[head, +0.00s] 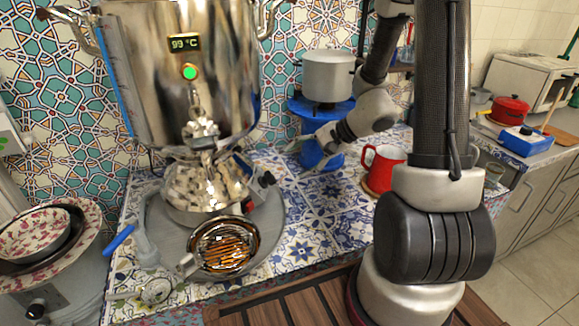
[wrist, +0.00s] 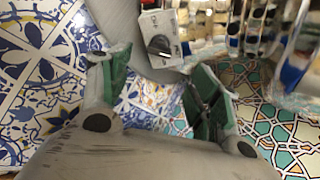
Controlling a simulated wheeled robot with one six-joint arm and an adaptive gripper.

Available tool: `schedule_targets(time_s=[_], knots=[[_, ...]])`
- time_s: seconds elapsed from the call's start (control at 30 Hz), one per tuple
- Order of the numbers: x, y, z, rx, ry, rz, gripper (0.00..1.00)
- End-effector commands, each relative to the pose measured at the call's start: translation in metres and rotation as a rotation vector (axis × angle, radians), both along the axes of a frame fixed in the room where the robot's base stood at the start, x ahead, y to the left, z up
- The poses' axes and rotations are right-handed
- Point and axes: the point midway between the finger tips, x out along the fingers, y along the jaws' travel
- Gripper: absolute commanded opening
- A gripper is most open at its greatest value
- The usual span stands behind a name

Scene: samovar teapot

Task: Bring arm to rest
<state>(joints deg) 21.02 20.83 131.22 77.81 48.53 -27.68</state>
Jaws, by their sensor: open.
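My gripper (head: 302,158) is open at the end of my arm, to the right of the samovar and in front of a blue stand. In the wrist view its two green-padded fingers (wrist: 155,92) are spread, with nothing between them. Beyond the fingers are a control box with a dark knob (wrist: 159,46) and patterned tiles. The shiny metal samovar (head: 222,90) shows 99 °C and a green light. It stands on a round grey base.
A red mug (head: 382,166) stands on a coaster right of my gripper. A grey pot (head: 328,76) sits on the blue stand (head: 312,125). A round metal piece with orange lines (head: 224,248) is at the front. Bare tiles (head: 305,245) lie right of it.

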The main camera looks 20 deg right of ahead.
Motion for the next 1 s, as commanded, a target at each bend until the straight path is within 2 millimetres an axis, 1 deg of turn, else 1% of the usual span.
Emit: schedule_targets(time_s=[0.17,0.57,0.67,0.77,0.83,0.93,1.0], knots=[[-0.003,-0.005,0.005,0.001,0.001,-0.001,0.62],[-0.003,-0.005,0.005,0.002,0.002,-0.001,0.62],[-0.006,-0.004,0.005,0.019,0.031,-0.018,0.62],[-0.029,-0.006,-0.003,0.01,0.1,0.035,0.62],[-0.053,-0.01,-0.007,-0.011,0.156,0.098,0.62],[-0.089,-0.02,0.003,-0.086,0.199,0.212,0.62],[-0.112,-0.028,0.016,-0.159,0.212,0.301,0.62]])
